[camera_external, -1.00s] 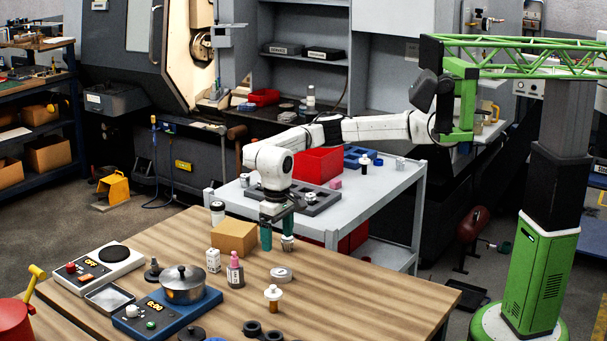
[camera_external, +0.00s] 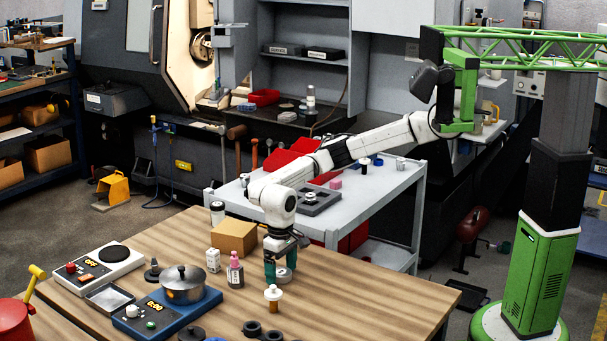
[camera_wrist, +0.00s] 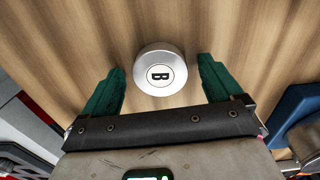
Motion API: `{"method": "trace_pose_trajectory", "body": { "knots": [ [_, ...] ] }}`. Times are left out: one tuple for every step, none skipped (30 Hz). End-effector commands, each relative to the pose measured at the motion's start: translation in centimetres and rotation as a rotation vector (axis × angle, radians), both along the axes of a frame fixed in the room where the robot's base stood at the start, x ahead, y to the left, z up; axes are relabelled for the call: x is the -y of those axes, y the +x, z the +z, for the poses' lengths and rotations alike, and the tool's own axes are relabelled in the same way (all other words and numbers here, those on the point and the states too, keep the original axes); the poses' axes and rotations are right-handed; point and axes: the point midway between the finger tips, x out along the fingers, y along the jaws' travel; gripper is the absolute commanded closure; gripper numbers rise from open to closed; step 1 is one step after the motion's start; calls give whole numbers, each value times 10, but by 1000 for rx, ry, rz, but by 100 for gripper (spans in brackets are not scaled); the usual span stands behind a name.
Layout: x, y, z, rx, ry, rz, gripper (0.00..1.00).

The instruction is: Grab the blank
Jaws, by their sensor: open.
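The blank looks to be the short silver disc (camera_wrist: 160,72) marked "B" in the wrist view. It lies flat on the wooden table. In the external view this disc (camera_external: 284,273) is partly hidden by my gripper. My gripper (camera_wrist: 158,85) is open, with one green finger on each side of the disc and a gap to both. In the external view my gripper (camera_external: 283,275) points down at the table, right at the disc. I cannot tell the height of the fingertips above the wood exactly.
A white-and-brown bottle-like piece (camera_external: 273,297) stands close in front of my gripper. A pink-topped bottle (camera_external: 235,270) and a cardboard box (camera_external: 234,237) stand to the left. A pot (camera_external: 183,284) sits on a blue hotplate. The table (camera_external: 370,305) is clear to the right.

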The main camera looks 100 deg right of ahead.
Motion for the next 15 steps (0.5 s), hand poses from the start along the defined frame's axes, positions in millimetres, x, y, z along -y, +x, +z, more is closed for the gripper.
{"method": "trace_pose_trajectory", "body": {
  "knots": [
    [0, 0, -1, 0, 0, 0, 7],
    [0, 0, -1, 0, 0, 0, 7],
    [0, 0, -1, 0, 0, 0, 7],
    [0, 0, 0, 0, 0, 0, 7],
    [0, 0, 0, 0, 0, 0, 7],
    [0, 0, 0, 0, 0, 0, 10],
    [0, 0, 0, 0, 0, 0, 13],
    [0, 0, 0, 1, -1, 0, 16],
    [0, 0, 0, 0, 0, 0, 20],
    [0, 0, 0, 1, -1, 0, 23],
    [0, 0, 0, 1, -1, 0, 25],
    [0, 0, 0, 1, -1, 0, 29],
    [0, 0, 0, 1, -1, 0, 32],
    [0, 0, 0, 1, -1, 0, 35],
    [0, 0, 0, 1, -1, 0, 39]
  ]
}}
